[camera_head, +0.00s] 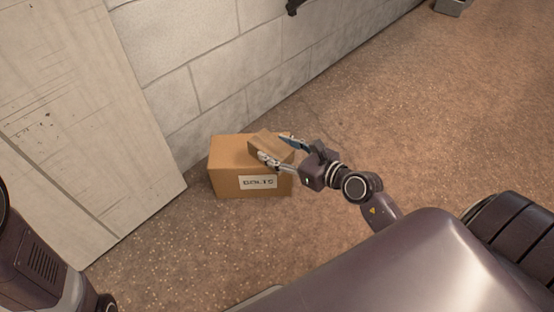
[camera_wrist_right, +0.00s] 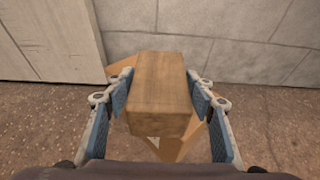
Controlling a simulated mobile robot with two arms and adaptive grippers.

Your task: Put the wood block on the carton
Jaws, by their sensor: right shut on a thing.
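The carton (camera_head: 228,180) is a brown box with a white "BOLTS" label, standing on the floor by the wall in the head view. My right gripper (camera_head: 276,152) is at the carton's top and is shut on the wood block (camera_head: 265,143), a plain brown block. In the right wrist view the block (camera_wrist_right: 158,95) sits between the two blue finger pads of my right gripper (camera_wrist_right: 160,92). Parts of the carton (camera_wrist_right: 188,143) show below and beside it. I cannot tell whether the block touches the carton's top. My left gripper is not in view.
A grey block wall (camera_head: 180,45) runs behind the carton. A pale wooden panel (camera_head: 70,120) stands to the left. The speckled brown floor (camera_head: 400,100) is clear to the right. A grey object (camera_head: 453,6) lies far off at the top right.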

